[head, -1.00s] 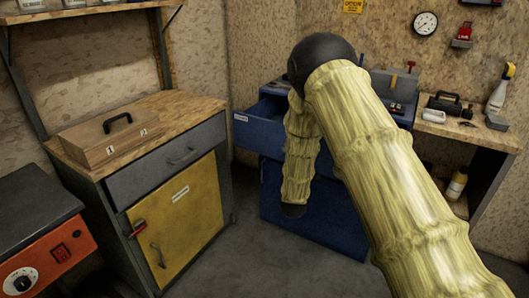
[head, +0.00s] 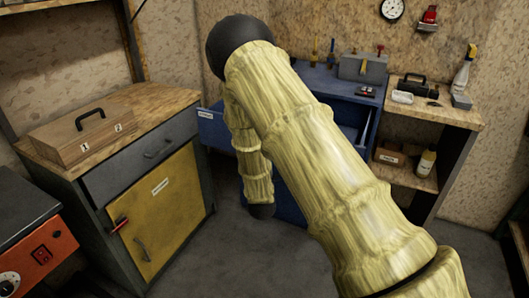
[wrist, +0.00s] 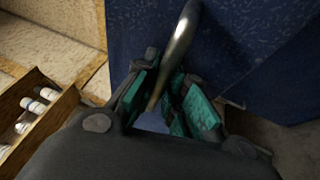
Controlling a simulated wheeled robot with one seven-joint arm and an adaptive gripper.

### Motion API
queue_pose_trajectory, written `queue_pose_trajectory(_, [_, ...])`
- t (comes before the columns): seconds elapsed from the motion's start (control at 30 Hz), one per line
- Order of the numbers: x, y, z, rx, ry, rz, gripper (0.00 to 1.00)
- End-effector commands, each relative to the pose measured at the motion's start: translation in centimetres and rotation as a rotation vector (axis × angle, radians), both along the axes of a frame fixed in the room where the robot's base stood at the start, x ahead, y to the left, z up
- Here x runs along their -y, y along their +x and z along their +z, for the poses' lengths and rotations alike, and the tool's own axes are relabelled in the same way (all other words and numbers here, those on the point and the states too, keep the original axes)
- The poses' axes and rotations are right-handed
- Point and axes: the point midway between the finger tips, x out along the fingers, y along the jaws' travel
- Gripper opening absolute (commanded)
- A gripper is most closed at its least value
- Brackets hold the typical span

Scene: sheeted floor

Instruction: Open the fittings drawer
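A blue cabinet (head: 325,80) stands at the back, with its top drawer (head: 210,127) pulled out. The drawer front carries a small white label too small to read, and part of the inside (head: 352,130) shows right of my arm. In the wrist view a curved metal handle (wrist: 178,45) stands out from the dark blue drawer front (wrist: 255,50). My gripper (wrist: 165,103) has its teal finger pads on both sides of the handle and looks shut on it. In the head view my arm hides the gripper and handle.
A workbench with a closed grey drawer (head: 150,155) and yellow door (head: 160,210) stands left, bearing a wooden case (head: 85,138). An orange machine (head: 40,250) is at front left. A wooden shelf unit (head: 445,112) stands right of the blue cabinet. Grey floor lies between.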

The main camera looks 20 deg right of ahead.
Motion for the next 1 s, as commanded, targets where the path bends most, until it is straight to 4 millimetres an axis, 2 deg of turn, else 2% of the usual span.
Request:
queue_pose_trajectory(0.03, [0.1,0.0,-0.1,-0.001,0.0,-0.001,0.24])
queue_pose_trajectory(0.1, [0.0,0.0,-0.1,-0.001,0.0,0.0,0.34])
queue_pose_trajectory(0.53, [-0.5,-0.5,-0.2,0.0,0.0,0.003,0.34])
queue_pose_trajectory(0.67, [-1.3,-2.0,-0.5,-0.003,0.0,0.005,0.34])
queue_pose_trajectory(1.0, [-4.1,-7.4,-1.6,-0.003,-0.001,0.005,0.34])
